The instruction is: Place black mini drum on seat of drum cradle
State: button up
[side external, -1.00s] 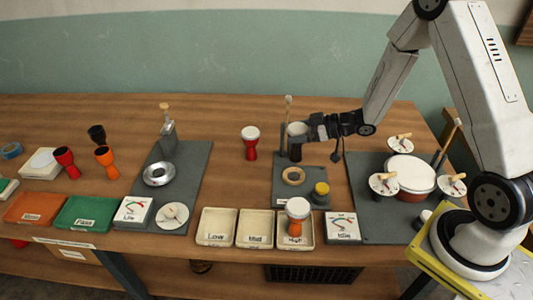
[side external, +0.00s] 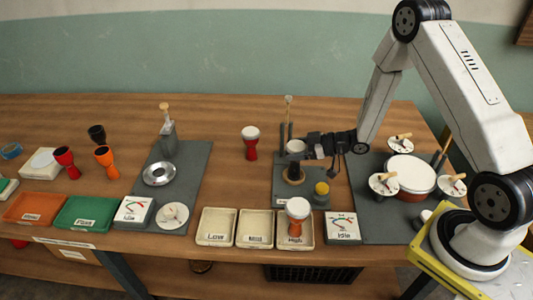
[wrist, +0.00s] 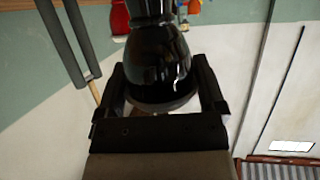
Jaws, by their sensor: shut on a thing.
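The black mini drum (side external: 294,171) with a white head (side external: 296,146) is upright in my gripper (side external: 308,147), over the drum cradle (side external: 283,197). Its dark foot covers most of the cradle's tan ring seat (side external: 284,180); I cannot tell whether it touches. In the wrist view the glossy black drum (wrist: 158,62) sits between both fingers of my gripper (wrist: 160,72), which is shut on it.
Two upright posts (side external: 285,125) stand behind the cradle and a yellow knob (side external: 321,188) at its front right. A red drum (side external: 250,145) stands to the left. An orange drum (side external: 298,208) stands in the High tray (side external: 280,241). A drum station (side external: 365,215) lies to the right.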

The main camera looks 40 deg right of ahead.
jog(key=shift+f, duration=0.6)
jog(key=shift+f, duration=0.1)
jog(key=o, duration=1)
jog(key=v, duration=0.7)
jog(key=shift+s+d, duration=0.15)
jog(key=shift+s, duration=0.05)
jog(key=shift+r, duration=0.25)
